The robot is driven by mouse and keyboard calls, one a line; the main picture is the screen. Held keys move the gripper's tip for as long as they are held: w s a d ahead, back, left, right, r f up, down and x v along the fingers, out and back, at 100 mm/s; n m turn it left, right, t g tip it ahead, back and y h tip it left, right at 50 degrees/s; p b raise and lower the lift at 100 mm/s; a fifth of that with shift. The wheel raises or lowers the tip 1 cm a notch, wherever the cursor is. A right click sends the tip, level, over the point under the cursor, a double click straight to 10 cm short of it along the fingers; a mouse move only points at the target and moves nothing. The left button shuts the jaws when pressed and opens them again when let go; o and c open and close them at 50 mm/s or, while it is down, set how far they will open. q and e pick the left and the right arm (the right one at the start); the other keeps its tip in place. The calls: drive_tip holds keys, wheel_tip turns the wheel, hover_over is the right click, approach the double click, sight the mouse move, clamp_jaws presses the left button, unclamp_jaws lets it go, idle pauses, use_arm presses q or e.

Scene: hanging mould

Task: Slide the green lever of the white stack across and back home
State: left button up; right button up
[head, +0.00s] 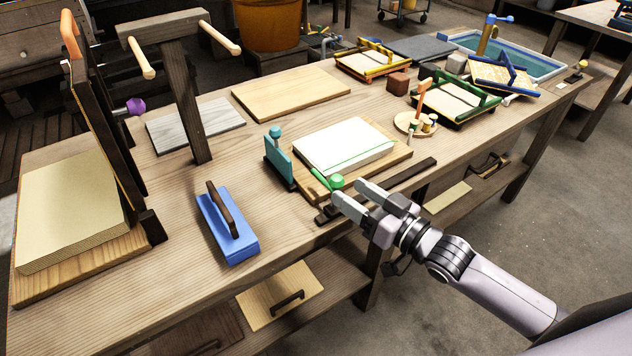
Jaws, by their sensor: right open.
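The white stack (345,145) lies on a wooden board (402,157) near the middle of the bench's front edge. A thin green line runs along its front side. The green lever (319,178) is at the stack's front left corner, with a round green knob (337,181) at its end. My right gripper (347,190) is open, its fingertips pointing at the knob from the front right. The fingertips are very close to the knob; I cannot tell whether they touch it. My left gripper is not in view.
A teal upright block (278,160) stands just left of the stack. A blue block with a dark handle (228,224) lies further left. A dark strip (400,174) lies along the front edge. Green and yellow frames stand behind right. Bare bench (250,150) lies left of the teal block.

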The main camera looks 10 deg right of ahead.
sight(329, 187)
drive_tip(key=shift+x, duration=3.55)
drive_tip(key=shift+w+d, duration=0.1)
drive_tip(key=shift+d, duration=0.05)
clamp_jaws()
